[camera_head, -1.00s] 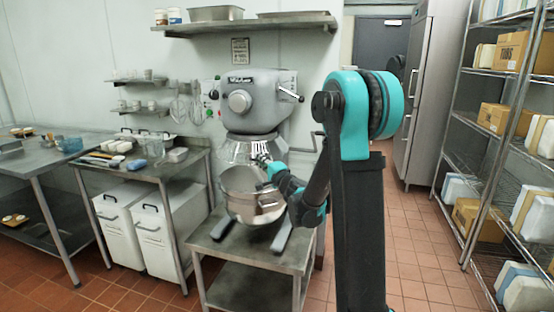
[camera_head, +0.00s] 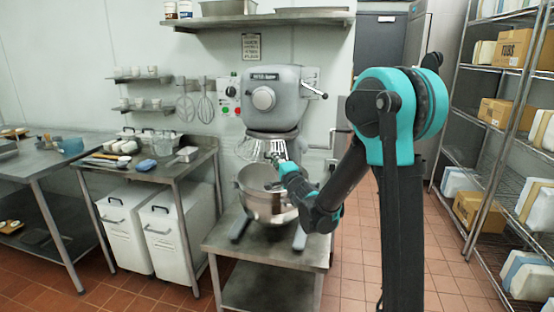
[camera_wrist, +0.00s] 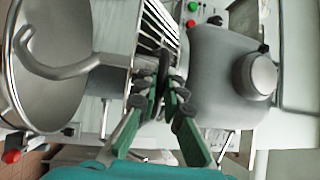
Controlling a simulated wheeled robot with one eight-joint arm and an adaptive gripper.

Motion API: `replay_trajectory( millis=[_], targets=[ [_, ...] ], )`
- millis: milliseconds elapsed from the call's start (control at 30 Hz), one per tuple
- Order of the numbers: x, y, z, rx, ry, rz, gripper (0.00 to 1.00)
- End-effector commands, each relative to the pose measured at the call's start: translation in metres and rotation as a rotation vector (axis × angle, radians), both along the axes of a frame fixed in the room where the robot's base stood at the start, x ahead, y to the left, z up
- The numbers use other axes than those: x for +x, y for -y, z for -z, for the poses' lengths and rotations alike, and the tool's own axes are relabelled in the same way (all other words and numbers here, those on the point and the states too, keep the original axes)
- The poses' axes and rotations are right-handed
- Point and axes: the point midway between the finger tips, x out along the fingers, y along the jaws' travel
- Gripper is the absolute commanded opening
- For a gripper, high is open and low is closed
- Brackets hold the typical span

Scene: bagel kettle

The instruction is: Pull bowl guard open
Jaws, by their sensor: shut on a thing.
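The bowl guard (camera_head: 250,149) is a wire cage under the head of the grey stand mixer (camera_head: 272,98). It sits swung towards the left of the mixer's middle, above the steel bowl (camera_head: 268,205). In the wrist view the guard's bars (camera_wrist: 158,24) run just above my fingertips. My gripper (camera_head: 277,161) is at the guard's lower front edge.
The mixer stands on a low steel table (camera_head: 265,250). A worktable (camera_head: 170,168) with small items stands left, with white bins (camera_head: 125,228) beneath. A wall shelf (camera_head: 262,18) hangs above. Wire shelving (camera_head: 485,130) lines the right, with clear tiled floor before it.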

Motion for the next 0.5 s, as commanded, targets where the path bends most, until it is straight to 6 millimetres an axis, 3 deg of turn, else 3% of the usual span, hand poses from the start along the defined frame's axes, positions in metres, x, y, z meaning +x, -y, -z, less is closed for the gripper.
replay_trajectory(
  millis=[267,300,367,500],
  targets=[
    [-0.0014,-0.0003,0.0009,-0.002,0.0,0.0,0.0],
    [-0.0013,-0.0002,0.0009,-0.001,0.0,0.0,0.09],
    [-0.0012,-0.0001,0.0008,-0.001,0.0,0.0,0.17],
    [-0.0007,0.0,0.0005,-0.001,0.0,0.0,0.18]
  ],
)
